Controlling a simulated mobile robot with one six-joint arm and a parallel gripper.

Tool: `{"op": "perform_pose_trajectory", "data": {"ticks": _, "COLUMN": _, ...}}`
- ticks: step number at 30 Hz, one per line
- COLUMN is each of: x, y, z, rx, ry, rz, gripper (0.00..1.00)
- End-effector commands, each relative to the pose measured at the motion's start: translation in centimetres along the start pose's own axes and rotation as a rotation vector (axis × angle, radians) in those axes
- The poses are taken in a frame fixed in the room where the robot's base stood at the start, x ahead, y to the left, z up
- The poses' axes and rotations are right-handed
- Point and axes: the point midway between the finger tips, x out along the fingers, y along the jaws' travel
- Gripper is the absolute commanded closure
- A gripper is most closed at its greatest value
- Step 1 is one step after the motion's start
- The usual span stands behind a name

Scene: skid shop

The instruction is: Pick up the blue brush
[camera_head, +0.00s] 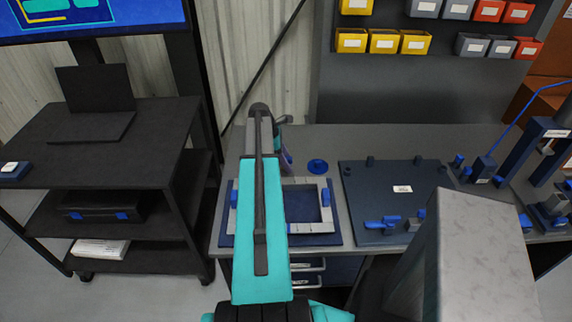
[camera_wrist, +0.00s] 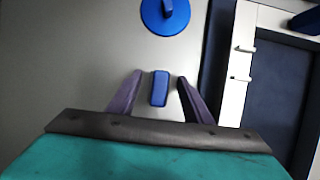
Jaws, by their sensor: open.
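A small upright-looking blue oblong piece, which looks like the blue brush (camera_wrist: 159,88), is between the two dark purple fingers of my gripper (camera_wrist: 159,92) in the wrist view. The fingers are open, with a gap on each side of the piece. In the head view my gripper (camera_head: 286,158) is over the back left of the grey workbench (camera_head: 420,142), and my arm hides the brush there. I cannot tell the height of the fingertips over the bench.
A round blue disc with a raised grip (camera_wrist: 165,14) lies just beyond the fingers; it also shows in the head view (camera_head: 318,166). A pale frame (camera_head: 300,228) on a blue mat is close by on the right. A dark fixture plate (camera_head: 365,205) lies farther right.

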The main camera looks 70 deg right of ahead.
Motion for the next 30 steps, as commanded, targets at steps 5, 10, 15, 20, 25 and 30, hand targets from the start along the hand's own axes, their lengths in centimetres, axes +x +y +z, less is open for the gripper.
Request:
{"op": "perform_pose_trajectory", "data": {"ticks": 5, "x": -0.03, "y": 0.0, "z": -0.03, "rx": 0.0, "ry": 0.0, "rz": 0.0, "gripper": 0.55}}
{"op": "perform_pose_trajectory", "data": {"ticks": 10, "x": -0.05, "y": 0.01, "z": -0.05, "rx": -0.001, "ry": 0.0, "rz": 0.0, "gripper": 0.55}}
{"op": "perform_pose_trajectory", "data": {"ticks": 15, "x": -0.06, "y": 0.0, "z": -0.06, "rx": -0.001, "ry": 0.0, "rz": 0.0, "gripper": 0.77}}
{"op": "perform_pose_trajectory", "data": {"ticks": 20, "x": -0.08, "y": 0.0, "z": -0.06, "rx": -0.001, "ry": 0.0, "rz": 0.0, "gripper": 0.99}}
{"op": "perform_pose_trajectory", "data": {"ticks": 25, "x": -0.08, "y": 0.0, "z": -0.07, "rx": -0.001, "ry": 0.0, "rz": 0.0, "gripper": 0.99}}
{"op": "perform_pose_trajectory", "data": {"ticks": 30, "x": -0.24, "y": 0.02, "z": -0.01, "rx": -0.001, "ry": 0.0, "rz": 0.001, "gripper": 0.99}}
